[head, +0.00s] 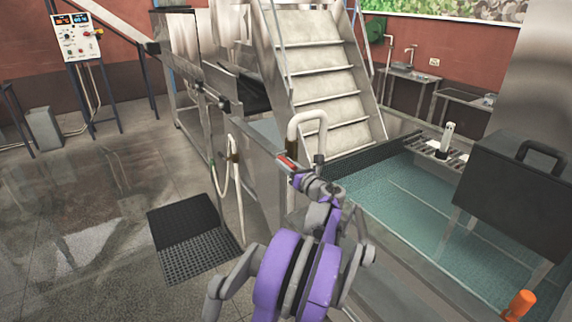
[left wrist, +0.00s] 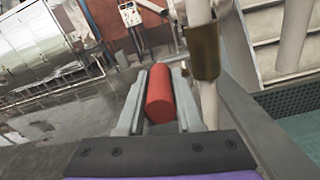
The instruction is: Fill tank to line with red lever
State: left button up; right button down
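The red lever (head: 287,161) is at the tank's near left rim, beside a curved pale pipe (head: 306,118). My left gripper (head: 297,172) is at the lever. In the left wrist view, the red lever (left wrist: 159,94) lies between the two fingers (left wrist: 159,100), with both fingers close against its sides, so the gripper looks shut on it. The tank (head: 262,177) holds blue-green water (head: 400,205); I cannot make out the fill line for certain. No water is visibly pouring from the pipe. My right gripper is out of view.
Metal stairs (head: 325,75) rise behind the tank. A dark box with a handle (head: 515,185) stands at right, and an orange handle (head: 519,303) is at the lower right. A black mat (head: 190,240) lies on the floor. A control panel (head: 77,37) is at far left.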

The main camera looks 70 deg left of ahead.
pick_arm(q)
grip_shut()
dwell(1.0)
